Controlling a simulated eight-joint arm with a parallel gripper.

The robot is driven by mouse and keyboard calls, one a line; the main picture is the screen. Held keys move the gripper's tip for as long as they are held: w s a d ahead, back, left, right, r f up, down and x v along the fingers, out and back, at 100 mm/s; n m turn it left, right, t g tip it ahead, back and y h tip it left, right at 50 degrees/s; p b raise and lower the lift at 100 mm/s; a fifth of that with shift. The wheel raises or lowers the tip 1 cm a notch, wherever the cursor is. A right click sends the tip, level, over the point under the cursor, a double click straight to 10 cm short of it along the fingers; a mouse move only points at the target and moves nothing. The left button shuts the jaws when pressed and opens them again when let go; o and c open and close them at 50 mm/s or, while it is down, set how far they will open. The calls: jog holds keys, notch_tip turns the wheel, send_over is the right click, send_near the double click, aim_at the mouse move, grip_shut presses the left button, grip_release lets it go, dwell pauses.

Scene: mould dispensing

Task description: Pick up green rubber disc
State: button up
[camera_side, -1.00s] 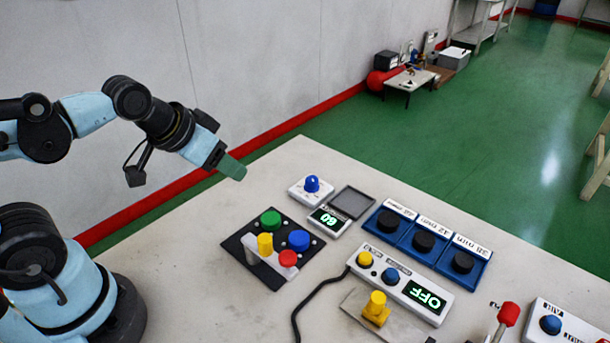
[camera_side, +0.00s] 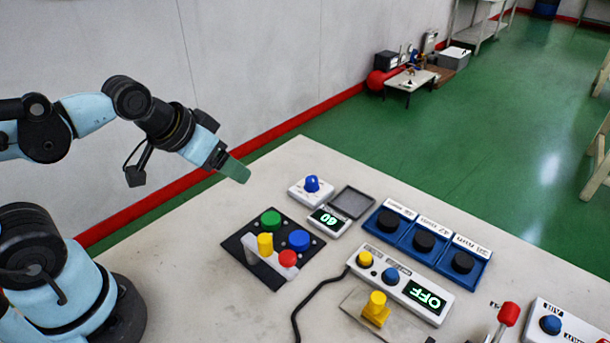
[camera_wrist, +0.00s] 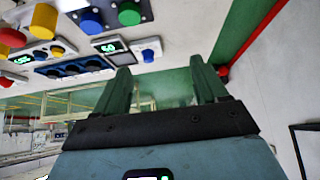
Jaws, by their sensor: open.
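The green rubber disc (camera_side: 270,218) sits on the black plate (camera_side: 236,247) on the table. A blue disc (camera_side: 298,240), a yellow peg (camera_side: 265,244) and a red disc (camera_side: 288,259) are beside it. The green disc also shows in the wrist view (camera_wrist: 129,13) at the top edge. My gripper (camera_side: 238,172) hangs in the air above and left of the plate, well apart from the disc. In the wrist view its two green fingers (camera_wrist: 160,85) stand apart with nothing between them.
A white box with a blue knob (camera_side: 311,186), a scale with a display (camera_side: 330,218) and blue trays with black discs (camera_side: 424,241) stand right of the plate. A box reading OFF (camera_side: 425,296), a black cable (camera_side: 310,296) and a red-topped lever (camera_side: 509,314) are nearer the front.

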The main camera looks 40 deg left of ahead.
jog(key=g, duration=0.7)
send_over(270, 218)
jog(key=f, duration=0.1)
jog(key=shift+f, duration=6.1)
jog(key=c, duration=1.1)
